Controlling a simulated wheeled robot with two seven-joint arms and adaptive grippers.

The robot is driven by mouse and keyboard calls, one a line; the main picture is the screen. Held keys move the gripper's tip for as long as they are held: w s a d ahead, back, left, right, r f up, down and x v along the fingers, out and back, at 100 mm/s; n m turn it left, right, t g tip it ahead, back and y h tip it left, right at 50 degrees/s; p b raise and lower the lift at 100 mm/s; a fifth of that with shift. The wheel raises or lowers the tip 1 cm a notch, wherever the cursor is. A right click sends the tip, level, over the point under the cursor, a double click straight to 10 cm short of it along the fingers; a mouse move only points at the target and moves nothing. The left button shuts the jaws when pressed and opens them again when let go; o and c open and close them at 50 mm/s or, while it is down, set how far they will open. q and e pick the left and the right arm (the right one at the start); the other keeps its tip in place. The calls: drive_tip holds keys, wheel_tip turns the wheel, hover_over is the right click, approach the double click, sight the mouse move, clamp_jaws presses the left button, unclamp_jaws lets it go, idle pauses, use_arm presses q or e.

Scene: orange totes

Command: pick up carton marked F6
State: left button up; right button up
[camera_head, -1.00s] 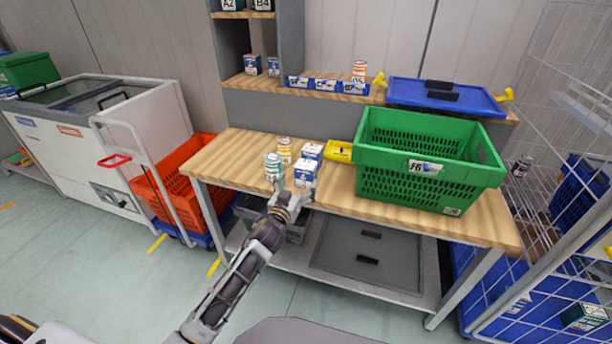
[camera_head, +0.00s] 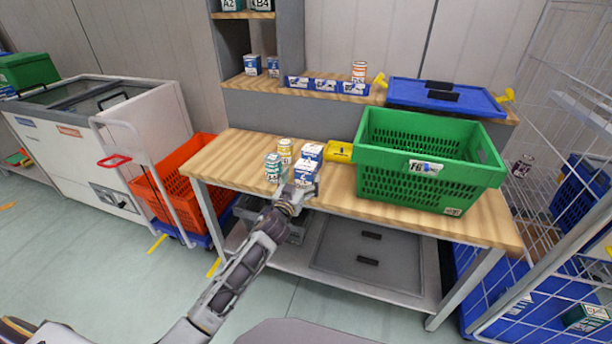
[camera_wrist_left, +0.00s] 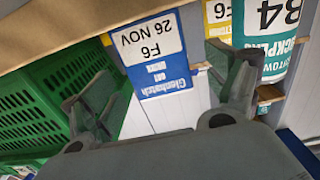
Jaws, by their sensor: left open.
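The carton marked F6 is blue and white. In the left wrist view the F6 carton (camera_wrist_left: 155,50) appears upside down, its label facing me. In the head view it appears to be the front carton (camera_head: 304,173) near the table's front edge. My left gripper (camera_head: 298,190) is open just in front of it. In the left wrist view the open fingers (camera_wrist_left: 168,85) stand either side of the carton's lower picture edge; contact cannot be told. A teal-and-white can (camera_head: 273,168), marked B4 in the left wrist view (camera_wrist_left: 270,38), stands beside it. My right gripper is not in view.
A second blue-white carton (camera_head: 311,151) and a yellow-labelled can (camera_head: 285,149) stand close behind. A green basket (camera_head: 385,187) fills the table's right part, with a yellow object (camera_head: 339,152) beside it. The table's left part (camera_head: 232,150) is clear.

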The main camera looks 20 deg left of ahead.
sight(303, 177)
use_arm(q)
drive_tip(key=shift+w+f, duration=0.25)
drive_tip(key=shift+w, duration=0.75)
drive_tip(key=shift+w+d+b, duration=0.15)
drive_tip(key=shift+w+b, duration=0.25)
drive_tip(key=shift+w, duration=0.9)
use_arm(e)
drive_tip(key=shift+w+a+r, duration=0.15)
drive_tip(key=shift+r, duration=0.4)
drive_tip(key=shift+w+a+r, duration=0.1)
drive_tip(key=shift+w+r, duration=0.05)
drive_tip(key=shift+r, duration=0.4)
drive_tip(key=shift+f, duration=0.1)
use_arm(q)
drive_tip(key=c, duration=1.3)
